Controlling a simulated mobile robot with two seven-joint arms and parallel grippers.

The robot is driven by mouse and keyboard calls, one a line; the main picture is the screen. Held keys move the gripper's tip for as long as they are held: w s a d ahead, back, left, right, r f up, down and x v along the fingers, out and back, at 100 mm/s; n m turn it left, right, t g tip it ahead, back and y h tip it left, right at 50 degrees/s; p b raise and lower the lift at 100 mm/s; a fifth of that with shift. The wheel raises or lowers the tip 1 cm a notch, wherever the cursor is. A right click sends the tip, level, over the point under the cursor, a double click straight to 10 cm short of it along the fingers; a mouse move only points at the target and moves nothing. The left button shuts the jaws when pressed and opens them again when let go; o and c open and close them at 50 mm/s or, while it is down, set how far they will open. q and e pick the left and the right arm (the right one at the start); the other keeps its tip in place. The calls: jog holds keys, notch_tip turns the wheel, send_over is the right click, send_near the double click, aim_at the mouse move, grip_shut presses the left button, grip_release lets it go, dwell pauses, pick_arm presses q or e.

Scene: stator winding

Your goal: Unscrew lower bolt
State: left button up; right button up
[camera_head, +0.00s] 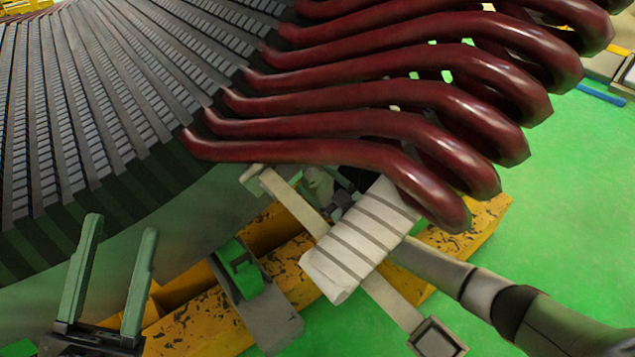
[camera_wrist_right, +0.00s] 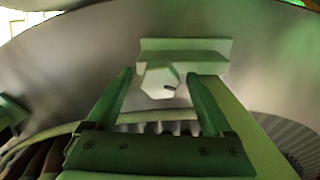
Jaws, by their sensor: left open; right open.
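In the right wrist view, a pale hexagonal bolt head (camera_wrist_right: 159,76) stands out from a light green bracket (camera_wrist_right: 185,50). My right gripper (camera_wrist_right: 158,80) is open, with one green finger to each side of the bolt head. Gaps show between the fingers and the bolt; I cannot tell how far the tips reach along it. In the head view, my right gripper is mostly hidden behind the white banded block (camera_head: 360,240) and the red coils. My left gripper (camera_head: 120,225) is open and empty at the lower left, in front of the stator.
The stator core (camera_head: 100,90) fills the upper left, and thick dark red coil ends (camera_head: 400,95) overhang the right arm's area. A worn yellow beam (camera_head: 200,318) with a green block (camera_head: 237,268) lies below.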

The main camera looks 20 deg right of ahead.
grip_shut()
dwell(0.5)
jog(key=shift+n, duration=3.4)
grip_release()
